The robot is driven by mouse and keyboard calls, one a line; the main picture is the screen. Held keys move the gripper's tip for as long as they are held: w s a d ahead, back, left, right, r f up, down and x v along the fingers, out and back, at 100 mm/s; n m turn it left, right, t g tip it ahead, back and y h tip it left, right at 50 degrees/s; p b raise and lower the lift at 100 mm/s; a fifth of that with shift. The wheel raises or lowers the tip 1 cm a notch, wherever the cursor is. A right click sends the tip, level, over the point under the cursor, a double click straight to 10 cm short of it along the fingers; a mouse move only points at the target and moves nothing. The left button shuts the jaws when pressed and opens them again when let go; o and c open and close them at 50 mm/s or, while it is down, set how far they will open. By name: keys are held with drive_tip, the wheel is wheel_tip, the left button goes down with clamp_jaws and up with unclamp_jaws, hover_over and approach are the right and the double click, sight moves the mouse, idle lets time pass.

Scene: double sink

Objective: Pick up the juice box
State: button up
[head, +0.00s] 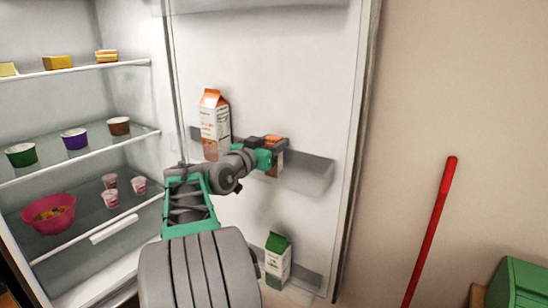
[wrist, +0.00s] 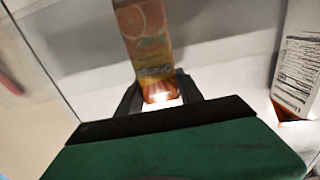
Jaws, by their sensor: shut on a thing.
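The juice box (wrist: 145,42) is a small orange carton with orange fruit pictures. In the wrist view it stands between the two dark fingers of my gripper (wrist: 160,92), which is shut on it. In the head view my gripper (head: 270,146) is at the middle shelf of the open fridge door. There the juice box (head: 277,165) is mostly hidden behind the fingers. I cannot tell whether it still touches the shelf.
A taller orange-topped carton (head: 215,125) stands just left on the same door shelf (head: 310,175). A green-topped carton (head: 277,262) is on the door shelf below. Fridge shelves at left hold cups and a pink bowl (head: 50,212). A red pole (head: 432,225) leans at right.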

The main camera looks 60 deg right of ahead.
clamp_jaws()
drive_tip(key=shift+r, duration=0.1)
